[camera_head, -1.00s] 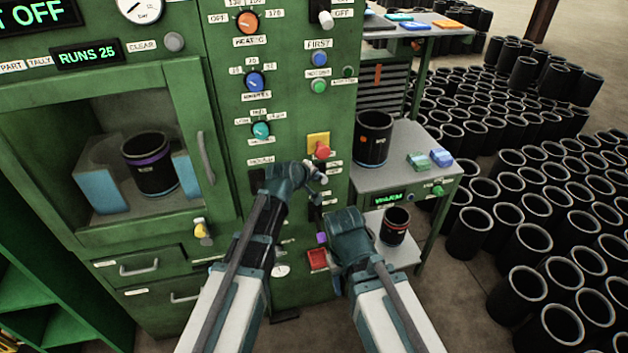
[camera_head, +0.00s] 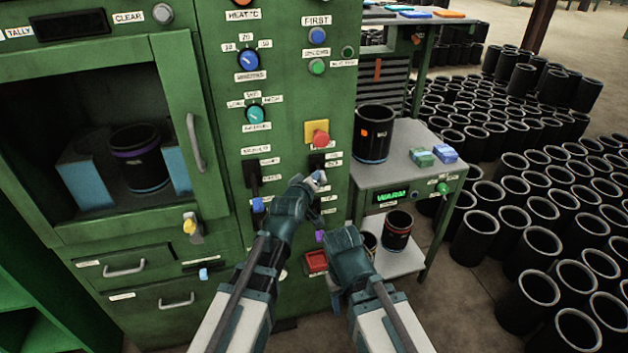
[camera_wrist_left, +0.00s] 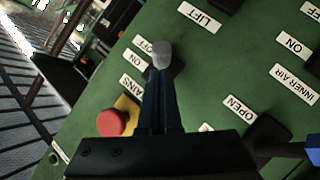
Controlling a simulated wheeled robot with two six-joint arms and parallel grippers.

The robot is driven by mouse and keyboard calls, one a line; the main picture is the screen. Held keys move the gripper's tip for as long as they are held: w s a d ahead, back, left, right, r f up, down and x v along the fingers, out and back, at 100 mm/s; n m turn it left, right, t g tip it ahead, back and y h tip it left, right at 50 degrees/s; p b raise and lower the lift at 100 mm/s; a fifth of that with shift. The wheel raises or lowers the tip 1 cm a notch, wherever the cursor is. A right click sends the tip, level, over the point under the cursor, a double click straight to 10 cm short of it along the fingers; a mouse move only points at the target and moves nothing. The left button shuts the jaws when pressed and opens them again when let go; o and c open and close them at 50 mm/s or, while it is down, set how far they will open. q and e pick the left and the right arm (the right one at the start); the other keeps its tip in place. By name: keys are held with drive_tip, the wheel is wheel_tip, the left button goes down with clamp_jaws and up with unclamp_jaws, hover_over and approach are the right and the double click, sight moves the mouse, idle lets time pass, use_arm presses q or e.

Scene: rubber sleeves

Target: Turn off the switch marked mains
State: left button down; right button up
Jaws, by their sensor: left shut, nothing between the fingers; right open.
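The mains switch (camera_head: 316,161) is on the green panel below the red button, on a black base with small labels. In the left wrist view its pale grey lever end (camera_wrist_left: 162,55) is at my left fingertips, beside a label partly hidden and ending in "AINS" (camera_wrist_left: 130,87). My left gripper (camera_head: 311,183) is shut with nothing between its fingers; its tips (camera_wrist_left: 160,78) appear at or against the lever, though contact is unclear. The lever's exact position is partly hidden. My right gripper (camera_head: 342,236) is open, low in front of the panel; its fingertips are hard to see.
A red button (camera_head: 320,138) on a yellow plate sits just above the switch. A blue-tipped lever (camera_head: 257,204) is to the left. A bench (camera_head: 398,172) with a black sleeve (camera_head: 374,133) stands right. The tally display (camera_head: 70,27) is dark.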

use_arm(q)
drive_tip(key=shift+r, duration=0.1)
drive_tip(key=shift+r+p, duration=0.7)
drive_tip(key=shift+p, duration=0.1)
use_arm(e)
drive_tip(key=shift+r, duration=0.8)
